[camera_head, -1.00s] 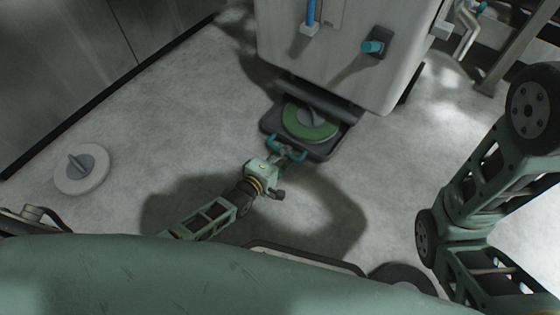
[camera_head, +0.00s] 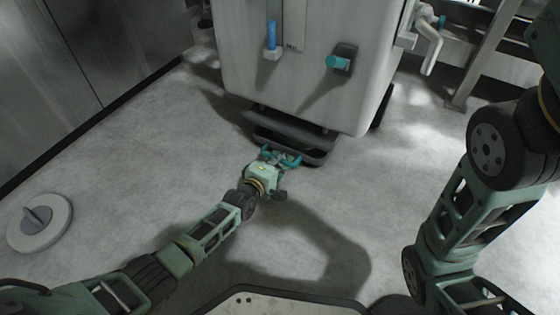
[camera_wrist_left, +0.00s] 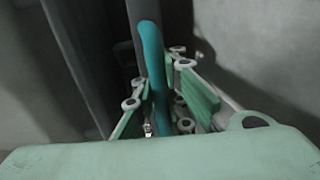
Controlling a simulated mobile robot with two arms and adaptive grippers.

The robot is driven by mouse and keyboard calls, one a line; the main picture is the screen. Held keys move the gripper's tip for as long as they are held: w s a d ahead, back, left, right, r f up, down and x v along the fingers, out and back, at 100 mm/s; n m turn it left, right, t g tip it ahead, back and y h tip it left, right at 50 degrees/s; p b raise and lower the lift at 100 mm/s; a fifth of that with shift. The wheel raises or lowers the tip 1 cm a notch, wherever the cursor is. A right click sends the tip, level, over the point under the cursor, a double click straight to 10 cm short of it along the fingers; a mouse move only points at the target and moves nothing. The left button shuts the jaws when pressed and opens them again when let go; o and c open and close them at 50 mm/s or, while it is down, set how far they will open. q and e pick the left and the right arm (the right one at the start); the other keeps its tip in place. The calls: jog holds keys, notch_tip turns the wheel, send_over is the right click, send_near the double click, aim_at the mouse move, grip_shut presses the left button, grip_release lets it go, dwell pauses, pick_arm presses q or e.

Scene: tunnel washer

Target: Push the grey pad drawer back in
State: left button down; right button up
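The pad drawer is a dark grey tray (camera_head: 318,157) low at the foot of the pale washer cabinet (camera_head: 300,90). Only its front part sticks out from under a dark ledge; the green pad is hidden. Its teal handle (camera_head: 290,161) is at the front and shows as a teal bar in the left wrist view (camera_wrist_left: 152,60). My left gripper (camera_head: 277,160) is at this handle. In the left wrist view its fingers (camera_wrist_left: 158,75) close in from both sides of the bar, and it seems shut on it. My right gripper is out of view.
A round white disc with a grey knob (camera_head: 40,222) lies on the floor at left. A blue handle (camera_head: 271,37) and a teal knob (camera_head: 338,62) stick out of the cabinet. Pipes and a post stand at right. The floor before the drawer is clear.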

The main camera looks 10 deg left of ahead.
pick_arm(q)
jog(key=shift+w+r, duration=0.15)
jog(key=shift+r, duration=0.2)
jog(key=c, duration=2.2)
grip_release()
jog(key=o, duration=0.4)
jog(key=shift+f, duration=0.15)
jog(key=shift+o, duration=0.2)
jog(key=f+v, duration=0.1)
jog(key=v, duration=1)
jog(key=f+v, duration=0.1)
jog(key=v, duration=0.5)
jog(key=shift+s+f, duration=0.25)
jog(key=shift+f, duration=0.05)
